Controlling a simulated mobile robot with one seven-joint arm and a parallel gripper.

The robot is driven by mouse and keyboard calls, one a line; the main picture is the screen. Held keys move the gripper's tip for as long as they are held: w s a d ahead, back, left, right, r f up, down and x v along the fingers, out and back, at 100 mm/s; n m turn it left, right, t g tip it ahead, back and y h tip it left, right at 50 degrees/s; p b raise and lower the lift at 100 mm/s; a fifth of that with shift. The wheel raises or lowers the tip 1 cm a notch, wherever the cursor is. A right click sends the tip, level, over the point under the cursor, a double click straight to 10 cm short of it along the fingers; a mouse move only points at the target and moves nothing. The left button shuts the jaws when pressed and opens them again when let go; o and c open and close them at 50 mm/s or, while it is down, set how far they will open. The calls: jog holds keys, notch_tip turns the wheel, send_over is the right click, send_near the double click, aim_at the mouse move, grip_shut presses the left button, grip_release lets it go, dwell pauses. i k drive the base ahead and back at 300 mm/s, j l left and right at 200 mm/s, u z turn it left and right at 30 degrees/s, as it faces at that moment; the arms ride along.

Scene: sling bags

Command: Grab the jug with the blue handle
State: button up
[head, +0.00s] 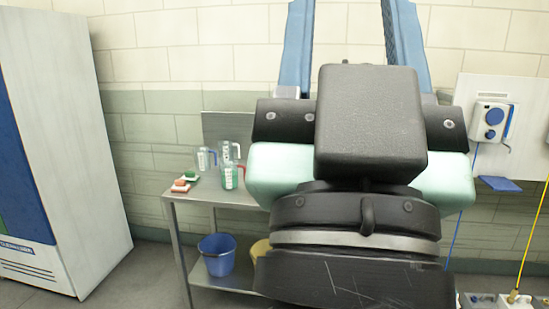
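Several small clear jugs stand close together on a grey metal cart (184,207) left of centre. The left one, a jug with a blue handle (203,160), has its handle on its right side. A jug with green markings (228,178) stands in front, with a red handle to its right. Another clear jug (226,151) is behind it; its handle colour is hard to tell. My gripper (348,35) is large in the foreground, right of the jugs and apart from them. Its two blue fingers are wide apart with only wall visible between them; their tips are out of frame.
A blue bucket (218,255) is on the lower shelf. A tall white cabinet (80,130) stands left. A wall-mounted device (493,122) hangs right. My arm hides the cart's right part.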

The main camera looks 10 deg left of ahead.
aim_at(201, 153)
jog(key=i+j+u, duration=0.35)
jog(key=i+u, duration=0.35)
jog(key=i, duration=0.15)
jog(key=i+j+u, duration=0.1)
jog(key=i, duration=0.8)
jog(key=i+j+u, duration=0.1)
jog(key=i, duration=0.8)
jog(key=i+j+z, duration=0.15)
jog(key=i+z, duration=0.15)
jog(key=i, duration=0.2)
jog(key=i+j+z, duration=0.3)
jog(key=i, duration=0.25)
jog(key=i+j+z, duration=0.3)
jog(key=i, duration=0.15)
